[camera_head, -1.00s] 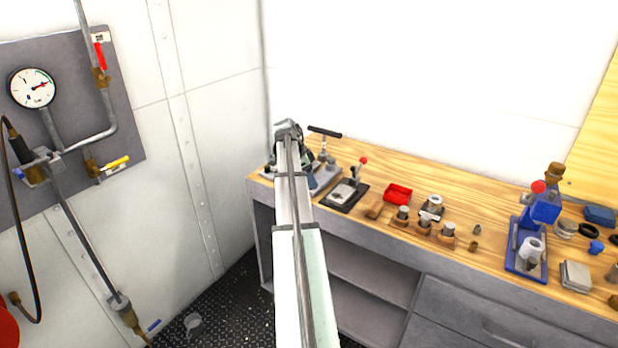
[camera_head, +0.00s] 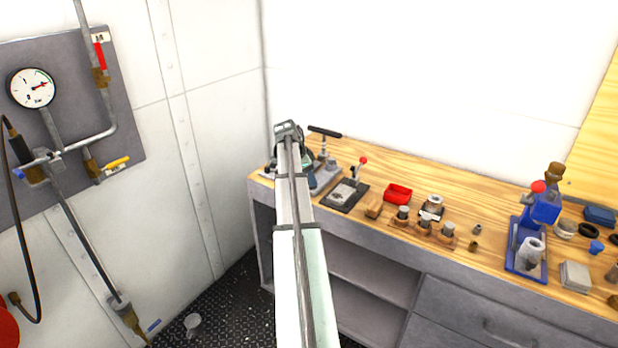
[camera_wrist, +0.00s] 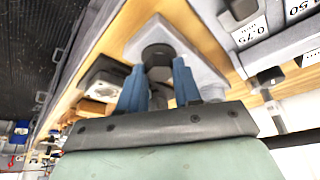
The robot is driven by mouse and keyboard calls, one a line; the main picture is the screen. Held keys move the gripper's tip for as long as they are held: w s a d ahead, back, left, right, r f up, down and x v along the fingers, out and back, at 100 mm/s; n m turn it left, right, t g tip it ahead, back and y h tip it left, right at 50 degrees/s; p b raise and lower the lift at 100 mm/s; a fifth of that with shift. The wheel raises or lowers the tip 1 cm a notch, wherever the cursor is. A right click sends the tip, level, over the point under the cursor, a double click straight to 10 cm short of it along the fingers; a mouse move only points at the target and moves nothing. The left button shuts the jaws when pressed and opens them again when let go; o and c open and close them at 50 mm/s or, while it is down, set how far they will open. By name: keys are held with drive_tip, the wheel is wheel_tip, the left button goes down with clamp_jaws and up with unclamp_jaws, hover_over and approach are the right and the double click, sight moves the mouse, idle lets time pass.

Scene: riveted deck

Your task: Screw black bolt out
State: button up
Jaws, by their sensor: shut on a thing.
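In the wrist view my gripper (camera_wrist: 156,88) has two blue fingers, one on each side of a dark, round-headed bolt (camera_wrist: 158,53). The gripper is shut on this black bolt. The bolt stands at a light grey plate (camera_wrist: 200,75); its lower part and any thread are hidden, so I cannot tell how deep it sits. In the head view my arm reaches to the far left end of the bench, where the wrist hides the bolt and most of the gripper.
A black T-handle (camera_head: 325,131) on a grey base stands close right of my wrist. A red-knobbed lever fixture (camera_head: 347,192), a red tray (camera_head: 397,194) and a blue press (camera_head: 527,245) stand farther right on the wooden bench (camera_head: 480,205). The white wall is close behind.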

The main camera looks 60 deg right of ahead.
drive_tip(key=shift+n+t, duration=0.4)
drive_tip(key=shift+n, duration=0.6)
drive_tip(key=o, duration=1)
drive_tip(key=shift+o, duration=0.2)
drive_tip(key=v, duration=1.4)
drive_tip(key=shift+a, duration=0.2)
drive_tip(key=shift+f, duration=0.15)
